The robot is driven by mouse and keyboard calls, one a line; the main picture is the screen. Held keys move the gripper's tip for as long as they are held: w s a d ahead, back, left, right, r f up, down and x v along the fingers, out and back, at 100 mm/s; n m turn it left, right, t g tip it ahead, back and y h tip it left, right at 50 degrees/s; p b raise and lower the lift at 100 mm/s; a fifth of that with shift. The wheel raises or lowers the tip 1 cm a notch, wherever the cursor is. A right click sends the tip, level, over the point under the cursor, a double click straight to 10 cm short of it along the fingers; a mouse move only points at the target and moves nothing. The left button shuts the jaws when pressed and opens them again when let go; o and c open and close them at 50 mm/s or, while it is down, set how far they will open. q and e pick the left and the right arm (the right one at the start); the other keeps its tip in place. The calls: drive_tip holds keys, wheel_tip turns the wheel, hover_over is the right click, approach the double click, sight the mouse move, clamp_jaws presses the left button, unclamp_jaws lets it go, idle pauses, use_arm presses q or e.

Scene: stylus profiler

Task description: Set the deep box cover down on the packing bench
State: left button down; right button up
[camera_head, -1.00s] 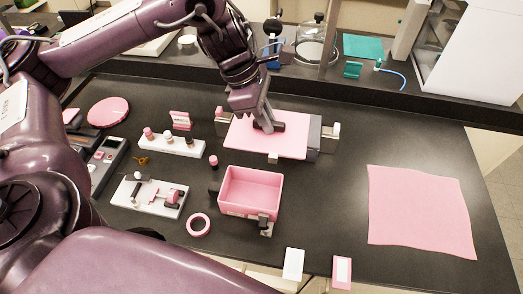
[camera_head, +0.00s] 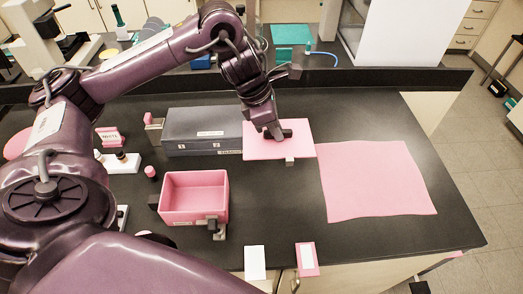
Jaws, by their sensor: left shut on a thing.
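The deep box cover (camera_head: 300,140) is a flat pink plate with a dark knob on top and a small pale tab at its front edge. My left gripper (camera_head: 273,132) is shut on the knob and holds the cover roughly level. In the picture the cover overlaps the right end of a long dark grey box (camera_head: 190,143) and reaches the upper left corner of a pink cloth (camera_head: 375,180). Its height above the black bench top (camera_head: 285,205) is hard to tell. The fingertips are partly hidden around the knob. My right gripper is not in view.
An open pink box (camera_head: 195,212) stands left of the cloth, with a metal latch at its front. Two small cards, white (camera_head: 255,262) and pink (camera_head: 306,258), are at the front edge. A raised black shelf runs behind. The bench right of the cloth is clear.

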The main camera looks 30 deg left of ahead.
use_arm(q)
wheel_tip(320, 180, down, 13)
drive_tip(key=shift+f+b, duration=0.2)
drive_tip(key=shift+b, duration=0.6)
wheel_tip(320, 180, down, 5)
drive_tip(key=shift+r+p, duration=0.15)
drive_tip(key=shift+p, duration=0.3)
drive_tip(key=shift+f, duration=0.2)
drive_tip(key=shift+f+b, duration=0.1)
drive_tip(key=shift+b, duration=0.2)
drive_tip(key=c, duration=1.4)
unclamp_jaws()
drive_tip(key=shift+c, duration=0.2)
